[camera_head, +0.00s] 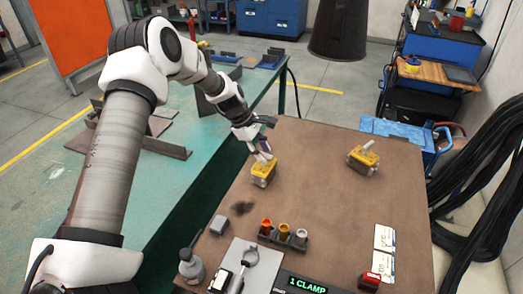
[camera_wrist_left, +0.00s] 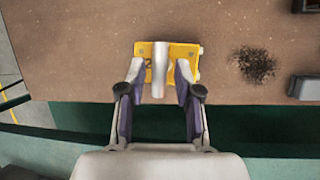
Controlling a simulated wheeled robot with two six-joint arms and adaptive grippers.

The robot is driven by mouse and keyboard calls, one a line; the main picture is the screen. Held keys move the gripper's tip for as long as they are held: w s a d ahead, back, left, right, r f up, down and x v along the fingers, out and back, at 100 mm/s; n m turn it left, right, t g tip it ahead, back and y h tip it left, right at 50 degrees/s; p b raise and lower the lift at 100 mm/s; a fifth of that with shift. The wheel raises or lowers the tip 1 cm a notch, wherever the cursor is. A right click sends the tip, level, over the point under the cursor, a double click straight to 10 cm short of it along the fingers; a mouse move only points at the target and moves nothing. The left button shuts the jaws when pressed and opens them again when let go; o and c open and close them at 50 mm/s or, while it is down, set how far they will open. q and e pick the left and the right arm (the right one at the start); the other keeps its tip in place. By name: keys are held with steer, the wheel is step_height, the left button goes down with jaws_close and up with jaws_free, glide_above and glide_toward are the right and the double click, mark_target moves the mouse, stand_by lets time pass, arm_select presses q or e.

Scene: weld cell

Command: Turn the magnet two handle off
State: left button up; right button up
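The yellow magnet two (camera_head: 263,175) sits on the brown table, and a "2" shows on its top in the left wrist view (camera_wrist_left: 190,50). Its pale handle (camera_wrist_left: 159,68) stands between the fingers of my left gripper (camera_head: 262,157). In the left wrist view the fingers of this gripper (camera_wrist_left: 159,76) are apart, one on each side of the handle, with gaps visible. A second yellow magnet (camera_head: 361,162) with a pale tilted handle sits to the right on the table. My right gripper is in neither view.
On the brown table (camera_head: 330,205) stand a rack (camera_head: 283,238) with coloured cups, a grey block (camera_head: 218,225), a bottle (camera_head: 191,265), white cards (camera_head: 384,250) and a display reading "1 CLAMP" (camera_head: 306,285). A green bench (camera_head: 170,190) adjoins at left. The table between the magnets is clear.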

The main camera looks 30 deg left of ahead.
arm_select(q)
jaws_close()
steer(key=shift+m, duration=0.3)
steer(key=m+g, duration=0.1)
steer(key=m, duration=0.2)
steer(key=shift+w+f+g+h, duration=0.1)
steer(key=shift+w+g+h, duration=0.05)
steer(key=shift+g+h, duration=0.2)
steer(key=m+g, duration=0.1)
steer(key=m, duration=0.3)
steer(key=shift+w+a+g+b, duration=0.1)
steer(key=shift+w+g+b, duration=0.05)
steer(key=shift+g+b, duration=0.2)
steer(key=m+g, duration=0.1)
steer(key=m, duration=0.1)
steer(key=m+g, duration=0.1)
steer(key=m, duration=0.2)
steer(key=shift+w+b, duration=0.2)
steer(key=shift+b, duration=0.15)
steer(key=m+y, duration=0.1)
steer(key=m, duration=0.1)
steer(key=m+g+y+b, duration=0.1)
steer(key=m, duration=0.2)
steer(key=shift+w+g, duration=0.1)
steer(key=shift+g, duration=0.2)
steer(key=shift+m, duration=0.3)
